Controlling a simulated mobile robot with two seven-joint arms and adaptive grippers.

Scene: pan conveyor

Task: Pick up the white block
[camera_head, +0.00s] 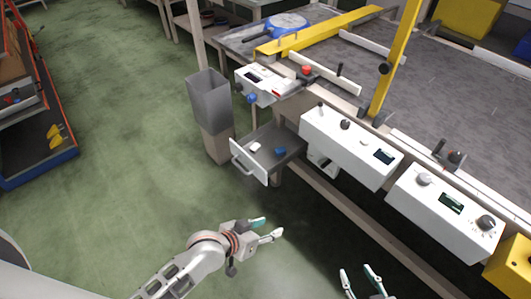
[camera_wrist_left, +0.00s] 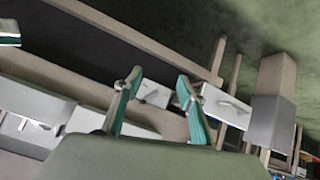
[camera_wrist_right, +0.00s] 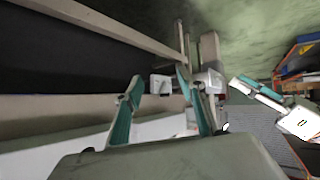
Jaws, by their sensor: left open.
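The small white block (camera_head: 256,147) lies in the open drawer (camera_head: 262,161), near its left side. A small blue block (camera_head: 280,150) lies to its right in the same drawer. My left gripper (camera_head: 268,228) is open and empty, in front of and below the drawer, well apart from it. In the left wrist view the drawer front with its handle (camera_wrist_left: 227,105) shows beyond the right finger; I cannot make out the white block there. My right gripper (camera_head: 359,277) is open and empty at the bottom edge of the head view.
A grey bin (camera_head: 208,100) stands left of the drawer. White control boxes (camera_head: 350,147) with knobs line the conveyor front, right of the drawer. A yellow post (camera_head: 395,60) rises behind them. A shelf rack (camera_head: 35,110) stands far left.

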